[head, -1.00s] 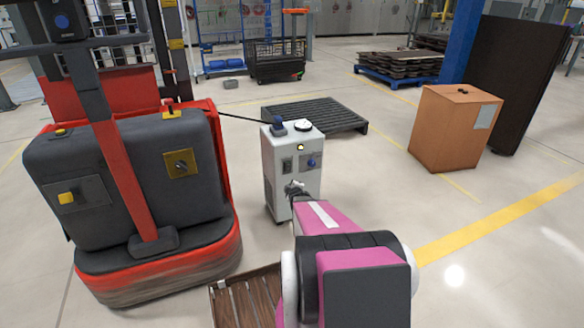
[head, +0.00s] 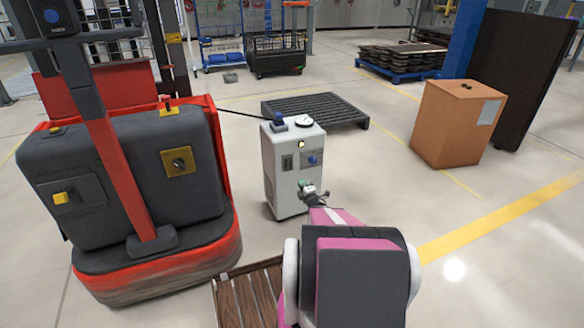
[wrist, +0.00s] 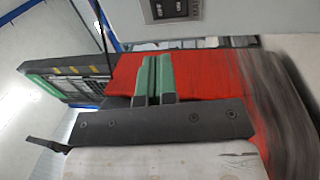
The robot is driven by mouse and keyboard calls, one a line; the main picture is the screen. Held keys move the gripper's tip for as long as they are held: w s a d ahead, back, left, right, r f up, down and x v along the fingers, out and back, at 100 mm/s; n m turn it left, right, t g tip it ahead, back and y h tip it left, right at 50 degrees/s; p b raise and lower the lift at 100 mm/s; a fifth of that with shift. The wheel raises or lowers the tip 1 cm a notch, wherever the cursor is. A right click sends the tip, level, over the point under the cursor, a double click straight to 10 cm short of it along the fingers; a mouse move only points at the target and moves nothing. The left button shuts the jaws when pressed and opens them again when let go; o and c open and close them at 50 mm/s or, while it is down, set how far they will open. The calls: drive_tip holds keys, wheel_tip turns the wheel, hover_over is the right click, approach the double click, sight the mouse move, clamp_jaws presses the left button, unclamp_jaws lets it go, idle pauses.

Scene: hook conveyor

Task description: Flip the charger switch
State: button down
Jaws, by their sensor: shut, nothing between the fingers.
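The charger (head: 283,185) is a pale grey upright box on the floor. My gripper (head: 303,184) is in front of the charger's lower front, below and to the right of the switch plate. In the wrist view its green fingers (wrist: 155,77) are together and empty. The switch plate (wrist: 174,8) shows at the top edge of that view, beyond the fingertips and cut off. I see no contact with it. The switch's position is too small to tell.
A red and grey pallet truck (head: 120,180) stands close on the left, with a cable running to the charger. A dark pallet (head: 335,110) lies behind the charger. A cardboard box (head: 455,125) stands to the right. Slatted wood (head: 250,295) lies low in front. Floor right of the charger is clear.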

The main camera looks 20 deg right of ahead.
sight(289, 162)
drive_tip(key=w, duration=0.4)
drive_tip(key=w+r, duration=0.1)
drive_tip(key=w, duration=0.3)
drive_tip(key=w+r, duration=0.1)
drive_tip(key=w, duration=0.4)
drive_tip(key=shift+a, duration=0.2)
drive_tip(key=shift+w+r, duration=0.1)
drive_tip(key=shift+w, duration=0.35)
drive_tip(key=shift+w+g, duration=0.2)
drive_tip(key=shift+g, duration=0.1)
drive_tip(key=shift+r, duration=0.1)
